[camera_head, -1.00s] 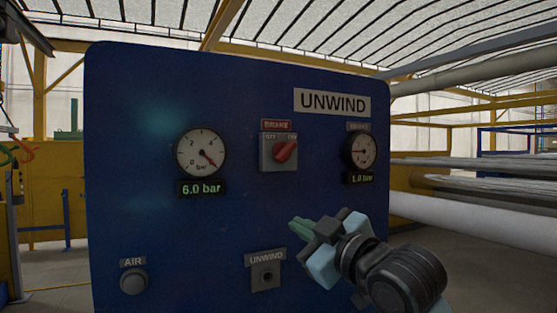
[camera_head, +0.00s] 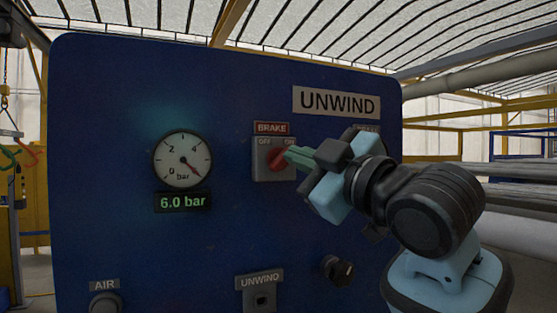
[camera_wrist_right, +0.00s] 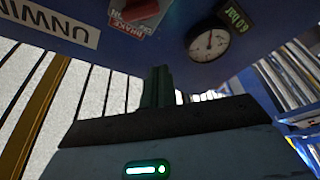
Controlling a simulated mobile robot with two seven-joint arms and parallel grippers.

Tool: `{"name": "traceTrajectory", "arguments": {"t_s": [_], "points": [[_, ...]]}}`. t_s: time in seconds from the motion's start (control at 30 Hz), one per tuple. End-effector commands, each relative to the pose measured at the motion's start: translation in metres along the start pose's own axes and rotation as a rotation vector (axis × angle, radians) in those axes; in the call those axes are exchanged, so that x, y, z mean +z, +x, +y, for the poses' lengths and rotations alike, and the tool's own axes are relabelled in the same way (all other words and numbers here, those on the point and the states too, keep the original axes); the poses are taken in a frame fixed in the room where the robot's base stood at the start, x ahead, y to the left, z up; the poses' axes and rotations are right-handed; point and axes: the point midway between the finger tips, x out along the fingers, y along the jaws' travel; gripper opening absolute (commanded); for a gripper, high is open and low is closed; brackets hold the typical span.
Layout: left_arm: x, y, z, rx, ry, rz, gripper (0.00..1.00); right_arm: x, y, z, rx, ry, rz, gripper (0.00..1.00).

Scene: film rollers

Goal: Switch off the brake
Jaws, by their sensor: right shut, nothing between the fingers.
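The brake switch is a grey box (camera_head: 262,172) with a red rotary knob (camera_head: 276,163), under a red BRAKE label (camera_head: 271,128). OFF is marked at its left and ON at its right. The knob's upper right end, on the ON side, is partly covered by my right gripper (camera_head: 291,155). That gripper's green fingers are shut and empty, with the tips at or just in front of the knob; contact cannot be told. In the right wrist view the red knob (camera_wrist_right: 140,9) shows upside down at the top, above the shut fingers (camera_wrist_right: 158,86). My left gripper is not in view.
The blue UNWIND panel (camera_head: 100,200) fills the middle. A round gauge (camera_head: 183,160) with a 6.0 bar display (camera_head: 182,202) is left of the switch. Below are an AIR button (camera_head: 105,303), an UNWIND socket (camera_head: 262,298) and a black knob (camera_head: 338,269). Rollers lie at right.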

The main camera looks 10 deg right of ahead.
Motion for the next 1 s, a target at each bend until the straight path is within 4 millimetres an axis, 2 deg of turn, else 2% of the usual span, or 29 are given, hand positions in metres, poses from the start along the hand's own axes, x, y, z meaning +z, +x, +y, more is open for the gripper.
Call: {"name": "traceTrajectory", "arguments": {"t_s": [0.17,0.27,0.77,0.83,1.0], "points": [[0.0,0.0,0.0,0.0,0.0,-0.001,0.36,0.0,0.009,0.0,-0.001,0.003,0.0,0.0],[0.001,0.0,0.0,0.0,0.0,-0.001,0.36,0.0,0.022,0.0,-0.002,0.003,0.0,0.0],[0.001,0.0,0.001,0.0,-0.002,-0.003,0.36,0.0,0.103,-0.001,-0.002,0.002,-0.001,0.0],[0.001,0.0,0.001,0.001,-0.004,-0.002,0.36,0.015,0.097,-0.001,0.0,0.003,-0.004,0.0],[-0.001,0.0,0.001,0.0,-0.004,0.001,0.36,0.031,0.09,0.0,0.0,0.002,-0.001,0.0]]}}
